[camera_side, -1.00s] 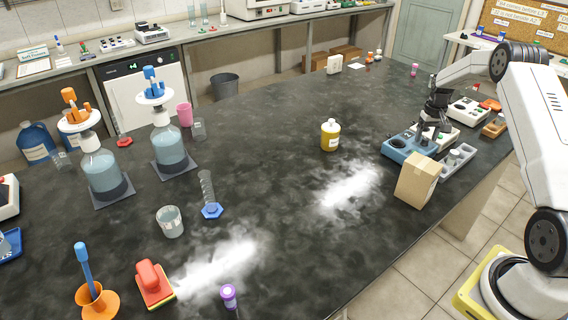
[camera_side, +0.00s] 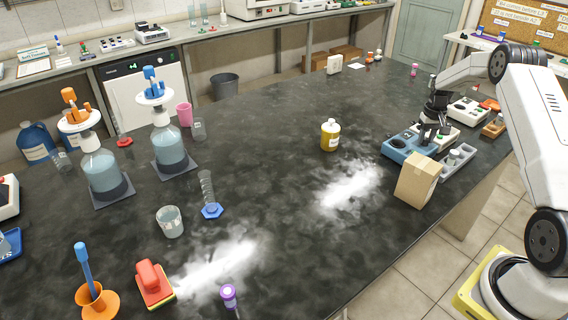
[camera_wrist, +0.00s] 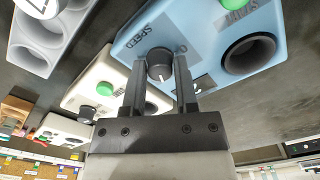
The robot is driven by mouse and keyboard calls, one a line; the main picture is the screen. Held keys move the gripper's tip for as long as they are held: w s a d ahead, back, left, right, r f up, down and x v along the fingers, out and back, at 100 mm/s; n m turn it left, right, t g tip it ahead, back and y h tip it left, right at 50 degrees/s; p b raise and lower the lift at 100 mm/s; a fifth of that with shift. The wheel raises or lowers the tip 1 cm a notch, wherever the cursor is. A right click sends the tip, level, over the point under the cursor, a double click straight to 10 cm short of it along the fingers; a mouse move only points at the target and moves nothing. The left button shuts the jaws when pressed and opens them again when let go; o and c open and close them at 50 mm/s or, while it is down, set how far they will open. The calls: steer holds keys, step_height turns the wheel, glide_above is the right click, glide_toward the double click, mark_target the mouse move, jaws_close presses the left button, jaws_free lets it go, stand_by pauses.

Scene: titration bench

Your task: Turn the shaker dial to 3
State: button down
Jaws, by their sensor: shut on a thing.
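The shaker is a blue box (camera_side: 397,152) on the right side of the bench. It fills the top of the wrist view (camera_wrist: 207,38), with a SPEED label, a green button and a round dark recess. Its dial (camera_wrist: 159,64) is a dark grey knob with a pale mark on its near edge. My gripper (camera_wrist: 159,82) is shut on the dial, one finger on each side. In the side view my gripper (camera_side: 430,138) points down at the shaker and hides the dial. I cannot read which number the dial points to.
A pale device with a green button (camera_wrist: 104,89) stands close beside the shaker. A grey tray (camera_side: 461,160) and a cardboard box (camera_side: 416,182) stand just in front. A yellow bottle (camera_side: 330,135) stands to the left. The middle of the bench is mostly clear.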

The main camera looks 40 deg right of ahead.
mark_target(426, 138)
steer(key=shift+m, duration=0.4)
steer(key=m, duration=0.8)
stand_by(0.3)
steer(key=shift+c, duration=1.9)
jaws_free()
steer(key=shift+r, duration=3.95)
